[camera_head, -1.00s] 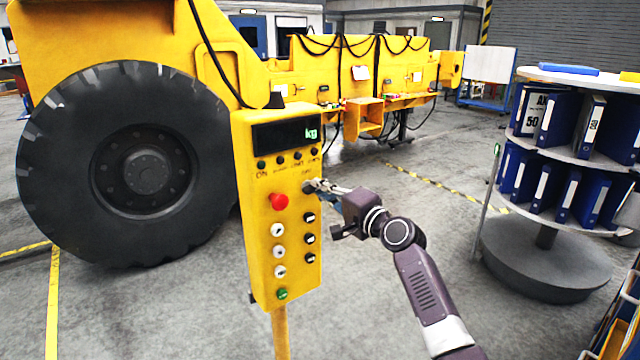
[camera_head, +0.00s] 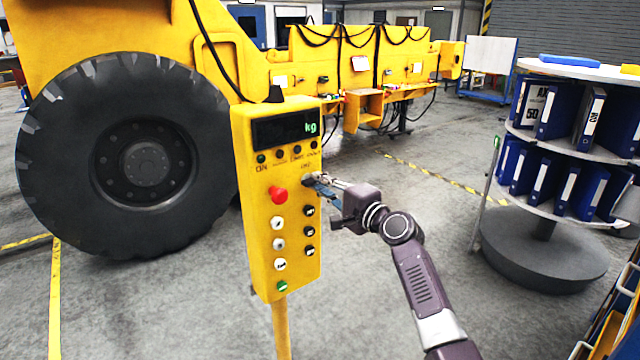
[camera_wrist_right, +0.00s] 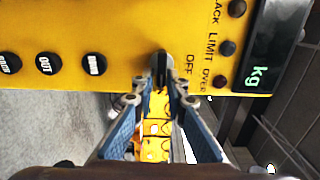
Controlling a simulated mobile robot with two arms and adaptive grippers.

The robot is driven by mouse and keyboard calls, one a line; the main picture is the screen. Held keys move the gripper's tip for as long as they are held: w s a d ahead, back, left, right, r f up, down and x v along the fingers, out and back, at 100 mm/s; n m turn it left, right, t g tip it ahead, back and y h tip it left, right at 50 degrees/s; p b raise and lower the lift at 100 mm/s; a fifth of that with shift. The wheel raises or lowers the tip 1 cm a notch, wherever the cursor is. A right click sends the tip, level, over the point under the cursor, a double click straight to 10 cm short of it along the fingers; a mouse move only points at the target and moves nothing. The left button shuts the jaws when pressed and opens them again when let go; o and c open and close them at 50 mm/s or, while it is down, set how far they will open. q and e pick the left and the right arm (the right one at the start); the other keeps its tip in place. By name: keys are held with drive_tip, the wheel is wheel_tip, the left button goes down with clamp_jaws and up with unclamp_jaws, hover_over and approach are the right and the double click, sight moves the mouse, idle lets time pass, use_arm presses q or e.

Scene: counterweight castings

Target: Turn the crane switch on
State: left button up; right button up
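The crane switch (camera_wrist_right: 160,66) is a small dark knob on the front of the yellow control box (camera_head: 258,215), beside the OFF lettering. The display (camera_head: 286,129) shows a green "kg". My left gripper is in neither view.
The panel carries a red mushroom button (camera_head: 278,194), a green button (camera_head: 282,286) and several white and black buttons close to the gripper. A large tyre (camera_head: 125,160) stands at left. A round binder rack (camera_head: 545,250) stands at right. The floor between is clear.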

drive_tip(key=shift+o, duration=0.9)
drive_tip(key=shift+d, duration=0.1)
drive_tip(key=v, duration=1.2)
